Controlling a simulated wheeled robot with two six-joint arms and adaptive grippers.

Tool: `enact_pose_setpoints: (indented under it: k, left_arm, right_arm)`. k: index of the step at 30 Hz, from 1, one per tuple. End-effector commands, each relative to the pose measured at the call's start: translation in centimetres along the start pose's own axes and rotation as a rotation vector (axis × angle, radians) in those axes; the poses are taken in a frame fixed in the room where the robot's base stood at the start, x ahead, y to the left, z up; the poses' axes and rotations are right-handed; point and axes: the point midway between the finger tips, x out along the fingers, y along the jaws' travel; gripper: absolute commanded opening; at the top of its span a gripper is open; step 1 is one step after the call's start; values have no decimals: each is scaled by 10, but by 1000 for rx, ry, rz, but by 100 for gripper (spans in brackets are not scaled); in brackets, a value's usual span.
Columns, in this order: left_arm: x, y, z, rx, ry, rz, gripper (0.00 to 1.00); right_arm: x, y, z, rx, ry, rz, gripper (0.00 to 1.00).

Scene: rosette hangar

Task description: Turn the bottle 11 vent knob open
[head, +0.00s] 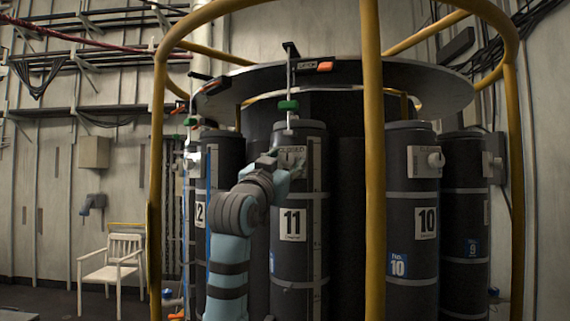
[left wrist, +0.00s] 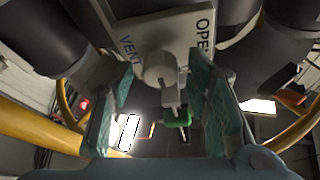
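Bottle 11 (head: 292,262) is a dark upright cylinder with a white "11" label, in the middle of the head view. Its pale vent plate (head: 297,154) is near the top, partly hidden by my left gripper (head: 272,163). In the left wrist view the plate (left wrist: 188,28) shows "VENT" and part of "OPEN". The pale vent knob (left wrist: 160,70) stands out from it. The teal fingers of my left gripper (left wrist: 160,98) are spread on either side of the knob, with gaps visible; it is open and holds nothing. My right gripper is not in view.
Bottle 10 (head: 411,258) stands to the right with its own vent knob (head: 435,160). A yellow post (head: 374,200) rises in front, between the two bottles. A green-collared valve (head: 288,105) sits above bottle 11. A white chair (head: 112,262) stands far left.

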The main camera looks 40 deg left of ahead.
Motion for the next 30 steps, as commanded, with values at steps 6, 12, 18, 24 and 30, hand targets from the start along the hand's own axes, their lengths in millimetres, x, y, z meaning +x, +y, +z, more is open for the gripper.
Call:
enact_pose_setpoints:
  k: [6, 12, 18, 24, 30]
  left_arm:
    - [0, 0, 0, 0, 0, 0, 4]
    - [0, 0, 0, -5, 0, -2, 0]
    - [0, 1, 0, -47, 0, -18, 0]
    - [0, 2, 0, -149, 0, -60, 0]
    - [0, 4, 0, -305, 0, -125, 0]
  right_arm:
    - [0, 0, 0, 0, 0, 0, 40]
    - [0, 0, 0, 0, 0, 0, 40]
    - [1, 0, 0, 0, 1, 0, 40]
    - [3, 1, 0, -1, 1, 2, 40]
    - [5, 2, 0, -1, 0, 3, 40]
